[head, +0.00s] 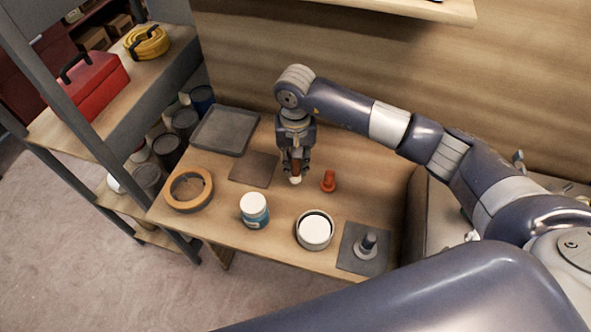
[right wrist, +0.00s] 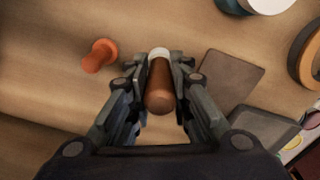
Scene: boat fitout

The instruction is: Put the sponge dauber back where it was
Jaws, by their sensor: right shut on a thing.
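The sponge dauber has a brown handle and a white tip (head: 296,180). My right gripper (head: 296,166) is shut on it and holds it tip down above the wooden bench, between the brown square mat (head: 252,169) and a small orange-red peg-like piece (head: 328,181). In the right wrist view the dauber's brown handle (right wrist: 160,88) is between the two fingers, with its white end beyond. I cannot tell whether the tip touches the bench. My left gripper is not in view.
On the bench (head: 290,206) are a grey tray (head: 232,144), an orange tape roll (head: 179,203), a white-lidded jar (head: 254,210), a round white container (head: 315,230) and a dark square plate (head: 350,258) bearing a knobbed piece (head: 367,244). A shelf (head: 150,88) stands at the left.

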